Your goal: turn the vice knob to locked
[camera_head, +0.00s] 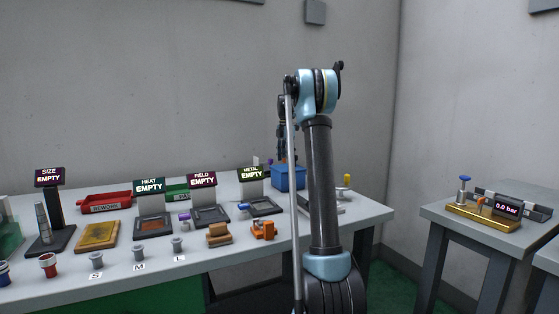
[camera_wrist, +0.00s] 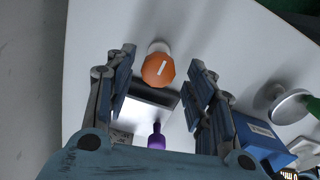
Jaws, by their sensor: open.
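In the wrist view an orange, many-sided knob (camera_wrist: 158,70) with a white mark on top, likely the vice knob, sits beside a pale round part. A shiny metal block (camera_wrist: 148,104) lies just below it in the picture. My gripper (camera_wrist: 164,72) is open, its two fingers apart to the left and right of the knob with nothing between them gripped. Contact is not visible, and the height above the knob cannot be told. The knob is hidden there.
The blue bin (camera_head: 288,178) stands close by; it also shows in the wrist view (camera_wrist: 262,140). A purple-handled part (camera_wrist: 157,138) is near the metal block. A round metal disc (camera_wrist: 290,108) lies to the right. The bench (camera_head: 376,211) has several fixtures at left.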

